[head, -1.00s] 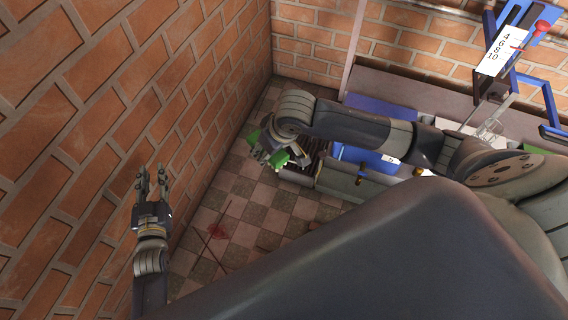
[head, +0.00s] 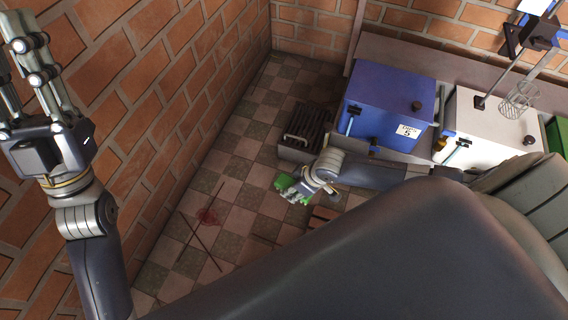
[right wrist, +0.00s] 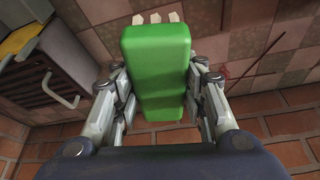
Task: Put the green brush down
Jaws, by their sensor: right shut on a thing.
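The green brush (right wrist: 155,70) fills the middle of the right wrist view, with pale bristle tufts at its far end. My right gripper (right wrist: 160,100) is shut on it, one finger on each side. In the head view the brush (head: 285,182) shows as small green parts at my right gripper (head: 294,190), above the checkered floor. How high it is above the floor I cannot tell. My left gripper (head: 25,85) is raised at the upper left, near the brick wall, with its fingers apart and nothing between them.
A dark slatted box (head: 304,128) stands on the checkered floor (head: 235,170). A blue box (head: 388,105) labelled 5 and a white box (head: 490,128) stand to the right. Thin sticks and a reddish stain (head: 207,216) lie on the floor. Brick walls bound the left and back.

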